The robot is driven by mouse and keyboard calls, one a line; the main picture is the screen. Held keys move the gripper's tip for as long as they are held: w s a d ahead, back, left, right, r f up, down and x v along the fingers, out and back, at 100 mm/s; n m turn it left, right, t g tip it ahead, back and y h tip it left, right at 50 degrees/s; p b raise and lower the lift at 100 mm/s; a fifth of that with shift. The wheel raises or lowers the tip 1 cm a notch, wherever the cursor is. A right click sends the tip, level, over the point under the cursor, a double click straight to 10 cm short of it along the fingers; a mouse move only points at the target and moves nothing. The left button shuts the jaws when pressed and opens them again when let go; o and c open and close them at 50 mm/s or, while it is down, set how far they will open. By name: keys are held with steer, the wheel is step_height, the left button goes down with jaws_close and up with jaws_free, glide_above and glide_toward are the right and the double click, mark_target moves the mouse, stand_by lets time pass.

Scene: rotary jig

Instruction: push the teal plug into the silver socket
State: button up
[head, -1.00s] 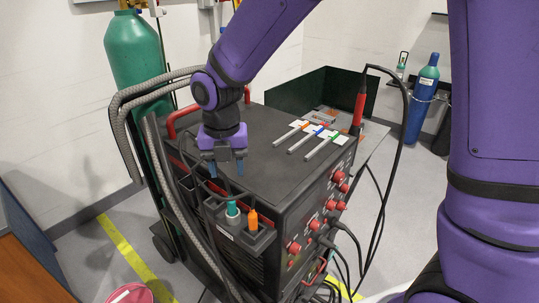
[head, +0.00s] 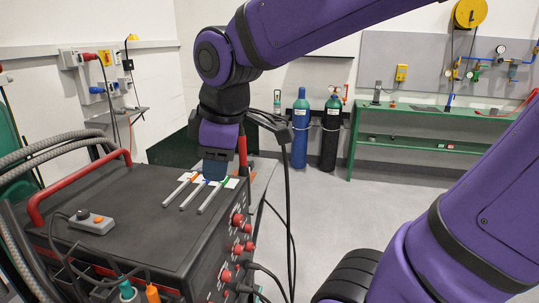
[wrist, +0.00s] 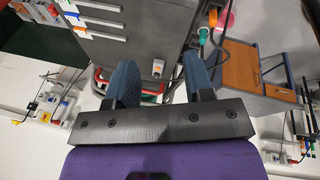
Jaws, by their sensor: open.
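The teal plug (head: 126,291) stands upright in the holder at the machine's near side, low in the head view and partly cut off. It also shows in the wrist view (wrist: 203,35), near the top. My gripper (head: 215,170) is over the far part of the machine top, well away from the plug. In the wrist view its two blue fingers (wrist: 158,65) are spread with nothing held between them. I cannot make out the silver socket in either current view.
An orange plug (head: 152,293) stands beside the teal one. A grey box with an orange button (head: 91,222) and cable lies on the machine top (head: 130,205). Three silver rods (head: 195,193) lie by my gripper. A red handle (head: 75,185) rises at the left edge.

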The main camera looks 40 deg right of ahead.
steer(key=s+d+r+m+t, duration=0.1)
steer(key=s+d+m, duration=0.4)
steer(key=s+m, duration=0.3)
steer(key=shift+r+m+t, duration=0.3)
steer(key=shift+r+m, duration=0.05)
steer(key=shift+m, duration=0.85)
stand_by(1.1)
